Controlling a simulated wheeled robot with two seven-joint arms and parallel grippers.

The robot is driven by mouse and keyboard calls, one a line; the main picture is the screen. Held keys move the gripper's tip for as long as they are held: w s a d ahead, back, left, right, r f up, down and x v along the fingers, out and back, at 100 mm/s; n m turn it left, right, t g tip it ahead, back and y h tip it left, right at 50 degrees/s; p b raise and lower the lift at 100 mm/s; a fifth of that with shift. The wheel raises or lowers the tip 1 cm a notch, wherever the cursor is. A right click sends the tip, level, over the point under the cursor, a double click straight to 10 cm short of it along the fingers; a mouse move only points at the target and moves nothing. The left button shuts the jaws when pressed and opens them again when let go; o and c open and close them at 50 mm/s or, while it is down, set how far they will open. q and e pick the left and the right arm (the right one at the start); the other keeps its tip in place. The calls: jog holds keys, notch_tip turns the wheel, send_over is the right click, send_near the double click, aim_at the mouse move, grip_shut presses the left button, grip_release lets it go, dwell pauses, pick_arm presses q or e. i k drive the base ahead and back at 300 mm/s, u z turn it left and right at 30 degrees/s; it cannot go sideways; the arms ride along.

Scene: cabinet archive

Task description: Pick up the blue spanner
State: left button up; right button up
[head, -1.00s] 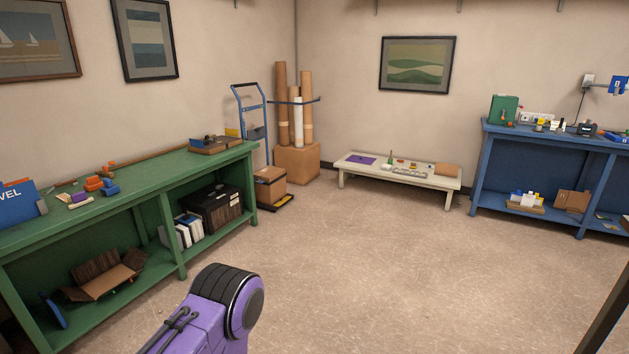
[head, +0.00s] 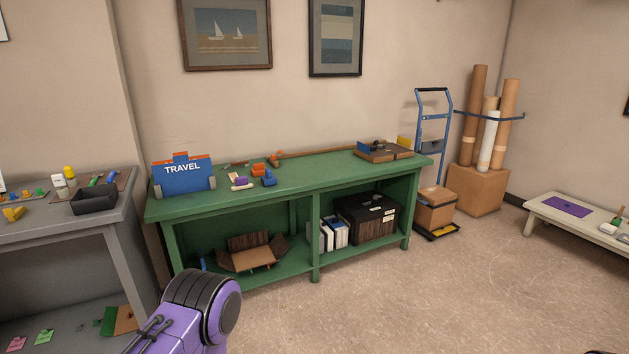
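I cannot make out a blue spanner with certainty. A small blue item (head: 112,178) lies on the board at the right end of the grey bench (head: 95,226), too small to identify. Several small orange, blue and purple pieces lie on the green bench (head: 300,184) near its middle; none clearly looks like a spanner. A narrow blue item (head: 202,260) stands on the green bench's lower shelf at the left, also unclear. Neither of my grippers is in view; only a purple part of my own arm shows at the bottom.
A blue TRAVEL file holder (head: 183,180) stands on the green bench. A black tray (head: 94,200) sits on the grey bench. A hand truck with a box (head: 436,208) and a box of tubes (head: 476,190) stand right of the green bench. The floor (head: 430,290) in front is clear.

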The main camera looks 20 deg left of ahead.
aim_at(112, 174)
jog(key=u, duration=1.1)
jog(key=i, duration=1)
jog(key=u, duration=0.8)
